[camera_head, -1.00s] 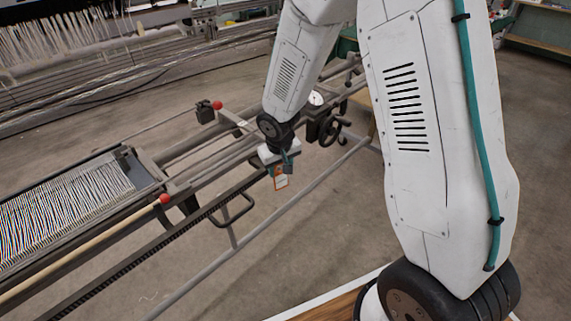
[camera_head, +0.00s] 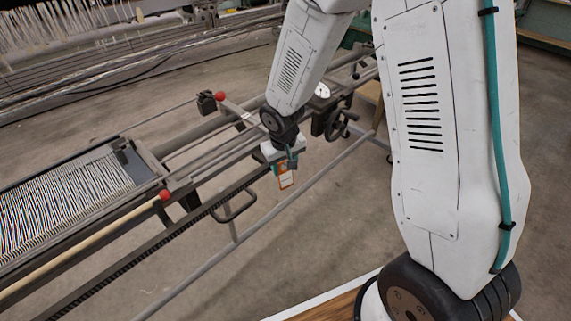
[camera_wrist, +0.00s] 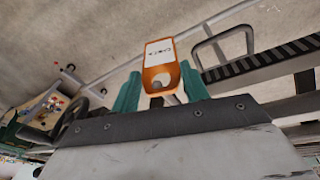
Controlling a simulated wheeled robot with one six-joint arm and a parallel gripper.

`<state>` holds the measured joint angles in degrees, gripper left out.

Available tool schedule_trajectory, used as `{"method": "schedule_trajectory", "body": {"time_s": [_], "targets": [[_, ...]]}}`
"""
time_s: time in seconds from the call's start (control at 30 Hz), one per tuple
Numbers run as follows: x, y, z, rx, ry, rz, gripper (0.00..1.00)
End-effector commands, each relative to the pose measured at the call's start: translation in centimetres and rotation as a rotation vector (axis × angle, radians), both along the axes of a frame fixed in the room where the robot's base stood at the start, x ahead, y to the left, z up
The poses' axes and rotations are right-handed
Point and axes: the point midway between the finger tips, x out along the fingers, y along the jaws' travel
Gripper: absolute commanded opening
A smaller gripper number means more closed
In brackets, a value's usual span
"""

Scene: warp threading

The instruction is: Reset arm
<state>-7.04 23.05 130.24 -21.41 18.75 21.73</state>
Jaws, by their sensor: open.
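My gripper (camera_head: 284,166) hangs at the end of my white arm, beside the long metal frame in the head view. Its two teal fingers stand apart in the wrist view (camera_wrist: 160,88). An orange item with a white printed face (camera_wrist: 160,62) shows between and beyond the fingers. It also shows just below the gripper in the head view (camera_head: 286,180). I cannot tell whether it is fixed to my gripper or what supports it. The fingers do not look closed on it.
The metal frame carries a bed of striped warp threads (camera_head: 70,205) at left. It has red knobs (camera_head: 220,97), a black handwheel (camera_head: 338,124) and a looped handle (camera_head: 236,207). Another machine with hanging white threads (camera_head: 70,30) stands behind. Bare floor (camera_head: 310,235) lies in front.

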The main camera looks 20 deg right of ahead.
Motion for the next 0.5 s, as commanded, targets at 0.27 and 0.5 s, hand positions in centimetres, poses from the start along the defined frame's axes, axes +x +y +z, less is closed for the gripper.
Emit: {"method": "schedule_trajectory", "body": {"time_s": [0.27,0.5], "targets": [[-0.6,0.5,6.8,0.014,-0.068,-0.003,0.69],[-1.6,0.3,7.6,0.010,-0.055,-0.002,0.69]]}}
